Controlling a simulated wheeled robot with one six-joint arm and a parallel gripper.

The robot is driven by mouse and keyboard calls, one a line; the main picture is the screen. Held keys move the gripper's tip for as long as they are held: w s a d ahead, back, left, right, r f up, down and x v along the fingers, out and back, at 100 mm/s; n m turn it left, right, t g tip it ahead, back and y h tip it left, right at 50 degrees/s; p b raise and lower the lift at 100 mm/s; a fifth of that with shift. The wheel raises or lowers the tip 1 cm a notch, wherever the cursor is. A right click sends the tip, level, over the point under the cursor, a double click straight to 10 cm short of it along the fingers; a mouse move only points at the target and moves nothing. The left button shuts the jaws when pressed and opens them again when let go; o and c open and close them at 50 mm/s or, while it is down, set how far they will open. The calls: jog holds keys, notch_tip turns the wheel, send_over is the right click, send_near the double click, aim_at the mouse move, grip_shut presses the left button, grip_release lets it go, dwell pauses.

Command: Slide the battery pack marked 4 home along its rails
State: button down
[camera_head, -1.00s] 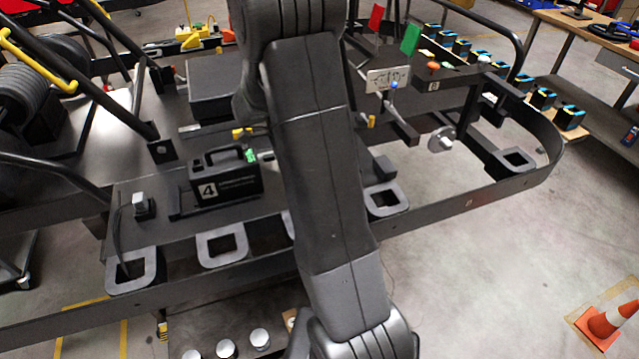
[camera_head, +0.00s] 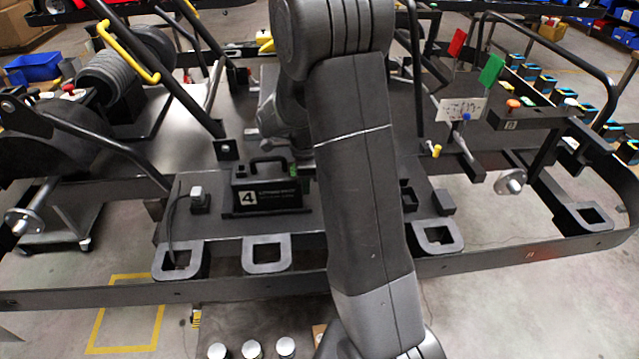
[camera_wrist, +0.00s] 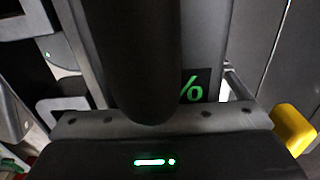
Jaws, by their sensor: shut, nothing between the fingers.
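The battery pack marked 4 (camera_head: 265,195) is a black box with a top handle and a white 4 label. It stands upright on its dark rails (camera_head: 226,203) on the deck, close to the rails' left end. A small post with a light top (camera_head: 198,197) stands left of it, with a gap between. My gripper (camera_wrist: 135,60) is shut and empty; in the head view my arm hides it, at the pack's right end. In the wrist view a green percent sign (camera_wrist: 190,88) shows on a dark face beyond it. Contact with the pack cannot be told.
Grey square frames (camera_head: 267,254) line the deck's front edge. A dark block (camera_head: 443,203) and a yellow-topped peg (camera_head: 436,151) lie to the right. A yellow part (camera_wrist: 294,128) shows at right in the wrist view. Several white-topped cylinders (camera_head: 252,349) stand below.

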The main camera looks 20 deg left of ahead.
jog(key=shift+s+a, duration=0.3)
jog(key=shift+a, duration=0.2)
jog(key=shift+w+d, duration=0.3)
jog(key=shift+d, duration=0.1)
jog(key=w+d, duration=0.1)
jog(key=d, duration=0.2)
jog(key=shift+w, duration=0.35)
jog(key=w+d+r+p, duration=0.1)
jog(key=r+p, duration=0.4)
jog(key=r, duration=0.6)
jog(key=w+d+r+p, duration=0.2)
jog(key=d+r+p, duration=0.2)
jog(key=r, duration=0.7)
jog(key=shift+p, duration=0.45)
